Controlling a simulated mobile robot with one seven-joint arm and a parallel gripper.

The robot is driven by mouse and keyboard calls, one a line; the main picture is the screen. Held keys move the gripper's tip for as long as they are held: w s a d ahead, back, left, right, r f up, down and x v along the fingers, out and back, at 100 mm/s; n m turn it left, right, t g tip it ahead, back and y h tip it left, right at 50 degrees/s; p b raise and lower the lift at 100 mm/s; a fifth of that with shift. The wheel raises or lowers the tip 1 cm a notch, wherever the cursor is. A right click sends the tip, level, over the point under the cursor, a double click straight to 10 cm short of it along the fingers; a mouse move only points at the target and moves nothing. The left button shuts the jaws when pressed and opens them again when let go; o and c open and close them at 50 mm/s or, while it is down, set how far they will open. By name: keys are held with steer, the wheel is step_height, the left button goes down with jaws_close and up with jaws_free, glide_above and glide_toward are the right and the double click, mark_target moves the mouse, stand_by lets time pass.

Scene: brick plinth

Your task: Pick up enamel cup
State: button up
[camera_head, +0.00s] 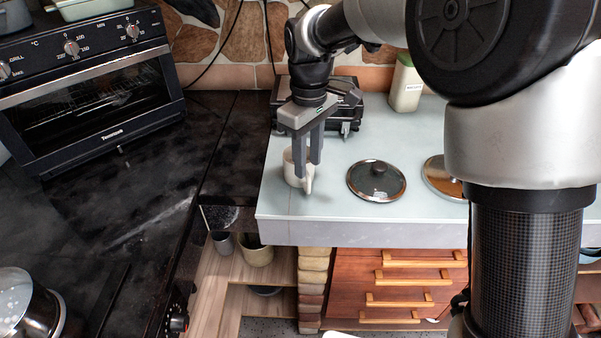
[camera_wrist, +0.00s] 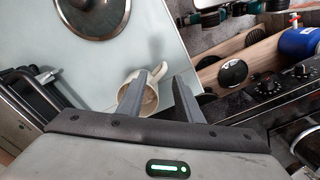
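The enamel cup (camera_head: 290,171) is a small white cup standing upright near the left front edge of the pale countertop. In the wrist view the cup (camera_wrist: 125,92) shows its open top and pale brownish inside, partly hidden by one finger. My gripper (camera_head: 308,168) points down at the cup with its two fingers apart.
A glass lid (camera_head: 376,181) lies right of the cup, with another lid (camera_head: 440,178) beyond. A black appliance (camera_head: 345,88) stands close behind my gripper. A green-white container (camera_head: 406,85) is at the back. The countertop (camera_head: 340,215) is clear in front; its left edge is near.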

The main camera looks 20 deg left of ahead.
mark_target(309, 177)
steer(key=shift+s+d+f+b, duration=0.1)
steer(key=shift+s+f+b, duration=0.1)
steer(key=shift+f, duration=0.7)
steer(key=shift+s+d+f+b, duration=0.1)
steer(key=shift+f+b, duration=0.05)
steer(key=shift+f, duration=0.75)
steer(key=shift+s+d+f+b, duration=0.1)
steer(key=shift+s+f+b, duration=0.1)
steer(key=shift+f, duration=0.7)
steer(key=shift+c, duration=0.4)
jaws_close()
